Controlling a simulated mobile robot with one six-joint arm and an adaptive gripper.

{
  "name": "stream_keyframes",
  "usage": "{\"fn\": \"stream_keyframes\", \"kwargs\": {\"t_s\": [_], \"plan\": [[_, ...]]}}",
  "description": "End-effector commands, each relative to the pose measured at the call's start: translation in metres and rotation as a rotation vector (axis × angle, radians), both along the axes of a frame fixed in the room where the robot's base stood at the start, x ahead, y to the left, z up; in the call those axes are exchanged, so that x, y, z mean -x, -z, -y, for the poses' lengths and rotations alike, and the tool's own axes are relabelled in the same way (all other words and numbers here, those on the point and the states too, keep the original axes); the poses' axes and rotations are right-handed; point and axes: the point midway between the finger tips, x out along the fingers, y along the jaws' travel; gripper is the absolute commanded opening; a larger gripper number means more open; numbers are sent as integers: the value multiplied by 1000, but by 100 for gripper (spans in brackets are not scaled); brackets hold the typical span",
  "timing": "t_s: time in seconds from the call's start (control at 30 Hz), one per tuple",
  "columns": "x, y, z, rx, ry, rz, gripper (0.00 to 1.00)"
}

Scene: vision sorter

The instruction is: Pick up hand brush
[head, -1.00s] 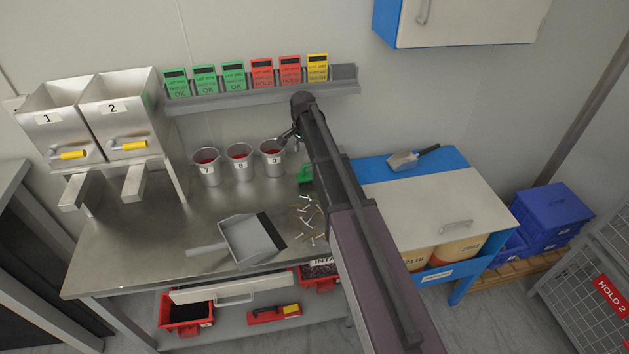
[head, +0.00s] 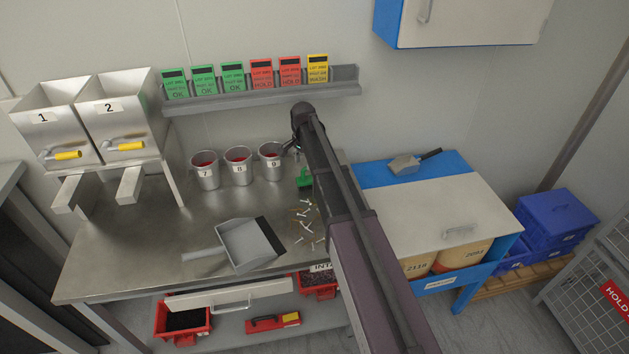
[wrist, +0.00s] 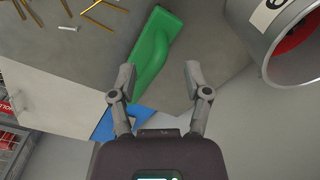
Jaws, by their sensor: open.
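The green hand brush (head: 305,178) lies at the back right of the steel table, partly hidden behind my arm in the head view. In the wrist view the brush (wrist: 155,50) is a long green block with a raised handle, lying between and beyond my fingertips. My gripper (wrist: 160,78) is open, with its fingers spread to either side of the brush's near end and nothing visibly gripped. Whether the fingers touch it cannot be told. In the head view my arm hides most of the gripper.
Metal cup 9 (head: 271,161) stands close beside the brush and shows large at right in the wrist view. Cups 8 (head: 238,164) and 7 (head: 205,170) stand left of it. Loose sticks (head: 306,222) and a grey dustpan (head: 250,246) lie nearer the front.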

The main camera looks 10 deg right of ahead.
Motion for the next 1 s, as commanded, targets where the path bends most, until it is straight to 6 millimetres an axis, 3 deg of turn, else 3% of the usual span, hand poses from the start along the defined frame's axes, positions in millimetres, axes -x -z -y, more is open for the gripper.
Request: {"fn": "stream_keyframes", "kwargs": {"t_s": [0.7, 1.0], "plan": [[-1, 48, 0, 0, 0, 0, 62], [-2, 52, 0, 0, 0, 0, 62]]}}
